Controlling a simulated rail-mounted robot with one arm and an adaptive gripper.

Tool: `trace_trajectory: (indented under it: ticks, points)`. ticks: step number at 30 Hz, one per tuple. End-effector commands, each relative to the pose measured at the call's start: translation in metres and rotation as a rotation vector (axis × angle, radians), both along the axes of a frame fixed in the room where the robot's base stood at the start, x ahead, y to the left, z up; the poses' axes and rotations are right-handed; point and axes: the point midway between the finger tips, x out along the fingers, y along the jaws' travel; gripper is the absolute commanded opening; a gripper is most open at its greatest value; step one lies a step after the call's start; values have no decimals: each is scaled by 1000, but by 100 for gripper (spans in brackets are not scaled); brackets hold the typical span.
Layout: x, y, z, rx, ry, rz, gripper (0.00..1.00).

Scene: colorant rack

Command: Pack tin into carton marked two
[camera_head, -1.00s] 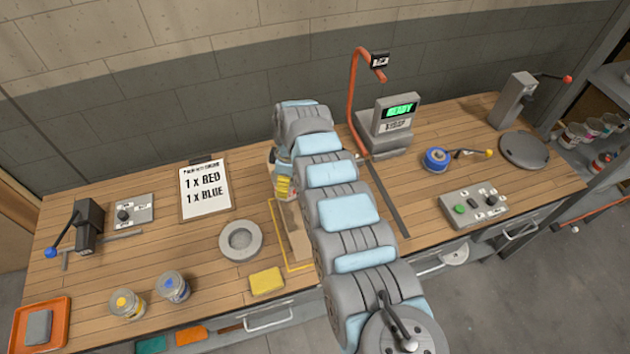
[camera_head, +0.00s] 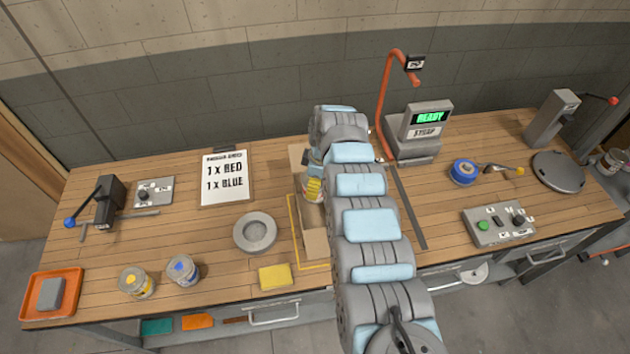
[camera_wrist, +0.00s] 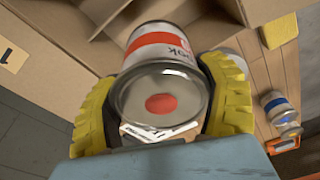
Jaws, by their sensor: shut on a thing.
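My gripper (camera_wrist: 160,108) is shut on a tin (camera_wrist: 159,88), its yellow pads on both sides of it. The tin has a bare metal end with a red dot and a white and red label. In the wrist view it is over or beside the open cardboard carton (camera_wrist: 45,70); I cannot tell how high. A tag marked 1 (camera_wrist: 9,56) shows on cardboard at the left. In the head view the carton (camera_head: 316,245) stands in a yellow outline, largely hidden by my arm, with my gripper (camera_head: 313,190) at it. No mark two is readable.
An order board (camera_head: 225,178) reads 1 x red, 1 x blue. A scale (camera_head: 413,135) reads READY. A button box (camera_head: 498,225) stands right.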

Motion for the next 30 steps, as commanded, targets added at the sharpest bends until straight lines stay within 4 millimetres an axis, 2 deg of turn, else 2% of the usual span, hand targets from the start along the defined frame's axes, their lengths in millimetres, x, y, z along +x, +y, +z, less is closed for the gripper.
trace_trajectory:
  ticks: [30]
  points:
    - [-1,0,-70,0,2,0,37]
